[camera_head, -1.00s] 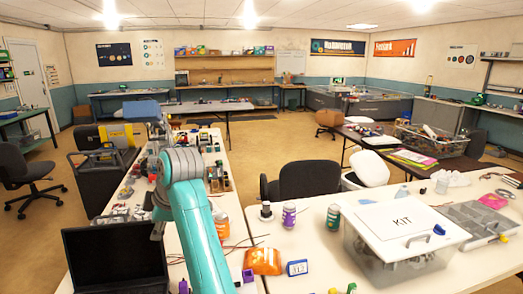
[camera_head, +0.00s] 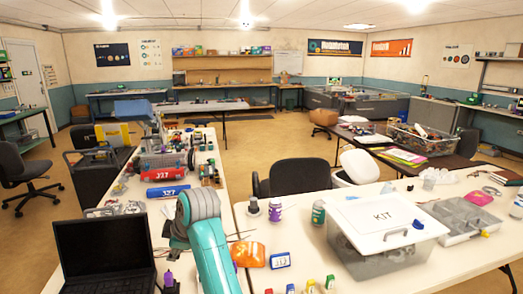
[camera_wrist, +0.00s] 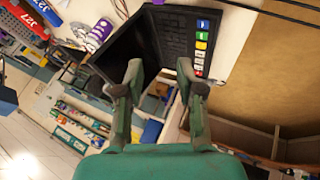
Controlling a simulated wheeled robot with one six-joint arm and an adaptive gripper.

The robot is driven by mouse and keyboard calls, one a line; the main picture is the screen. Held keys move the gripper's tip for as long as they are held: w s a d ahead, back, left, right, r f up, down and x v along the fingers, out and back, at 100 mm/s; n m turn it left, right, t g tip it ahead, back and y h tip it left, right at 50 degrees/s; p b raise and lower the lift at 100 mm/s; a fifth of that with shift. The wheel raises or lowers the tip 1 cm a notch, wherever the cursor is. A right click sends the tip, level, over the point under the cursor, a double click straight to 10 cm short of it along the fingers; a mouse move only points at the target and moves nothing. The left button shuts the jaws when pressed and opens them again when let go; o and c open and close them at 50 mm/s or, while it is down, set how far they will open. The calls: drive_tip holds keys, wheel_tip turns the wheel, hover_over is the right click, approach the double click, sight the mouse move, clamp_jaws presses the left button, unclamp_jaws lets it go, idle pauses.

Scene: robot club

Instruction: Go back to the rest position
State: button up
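My gripper (camera_wrist: 160,76) shows in the wrist view with its two dark green fingers spread apart. Nothing is held between them. In the head view my teal arm rises from the bottom edge and bends at a grey joint over the left table; the gripper's fingers cannot be made out there. An open black laptop (camera_head: 105,252) stands at the near left, beside the arm. In the wrist view a dark laptop (camera_wrist: 172,38) lies beyond the fingertips, apart from them as far as I can tell.
A lidded KIT bin (camera_head: 382,238), an orange packet (camera_head: 248,254), a purple bottle (camera_head: 275,210) and a grey organiser (camera_head: 462,219) stand on the right table. Dark chairs stand beyond.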

drive_tip(key=s+d+f+m, duration=0.1)
drive_tip(key=d+f, duration=0.2)
drive_tip(key=f, duration=0.3)
drive_tip(key=s+d+f+m+t, duration=0.1)
drive_tip(key=d+f+m, duration=0.1)
drive_tip(key=d+f, duration=0.2)
drive_tip(key=s+d+f+m+t, duration=0.1)
drive_tip(key=d+f, duration=0.3)
drive_tip(key=f, duration=0.6)
drive_tip(key=shift+s+d+f+m, duration=0.1)
drive_tip(key=shift+s+d+m, duration=0.15)
drive_tip(key=shift+s+m, duration=0.2)
drive_tip(key=s+d+f+m+t+h, duration=0.25)
drive_tip(key=s+d+f+m, duration=0.35)
drive_tip(key=s+d+f, duration=0.75)
drive_tip(key=s+d+m+t, duration=0.2)
drive_tip(key=s+d, duration=0.6)
drive_tip(key=s, duration=0.3)
drive_tip(key=s+d+r+m+t+h, duration=0.1)
drive_tip(key=s+d+r+m+t, duration=0.1)
drive_tip(key=s+r, duration=0.7)
drive_tip(key=s+d+r+m+t+h, duration=0.2)
drive_tip(key=s+d+r+m, duration=0.3)
drive_tip(key=s, duration=1.2)
wheel_tip(320, 180, up, 4)
drive_tip(key=shift+d+r, duration=0.1)
drive_tip(key=shift+d, duration=0.7)
